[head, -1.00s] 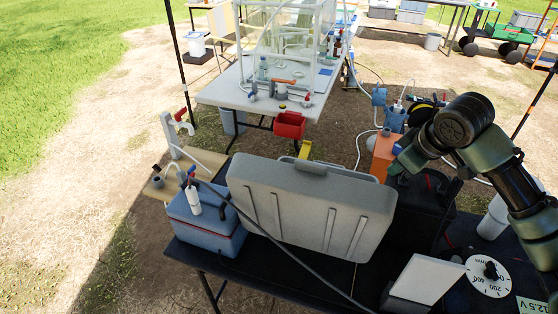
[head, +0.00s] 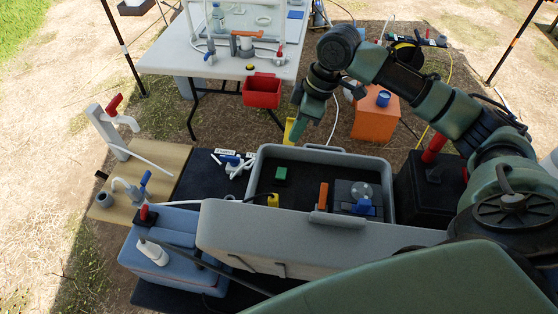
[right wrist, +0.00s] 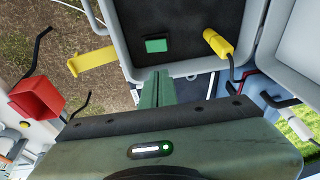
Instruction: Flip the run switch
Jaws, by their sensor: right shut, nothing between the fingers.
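An open grey case (head: 262,156) with a dark inside stands on the table. A small green block (head: 280,175), perhaps the run switch, sits inside near its far left; it also shows in the right wrist view (right wrist: 156,45). An orange upright part (head: 323,195) and a grey unit with a blue knob (head: 363,206) are to its right. My right gripper (head: 299,125) is shut and empty, pointing down near the case's far edge, apart from the green block. In the right wrist view its fingers (right wrist: 157,88) lie just below the block. My left gripper is not in view.
A yellow plug (head: 273,200) with a cable sits inside. A blue cooler (head: 165,270) is at left, an orange box (head: 376,120) beyond.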

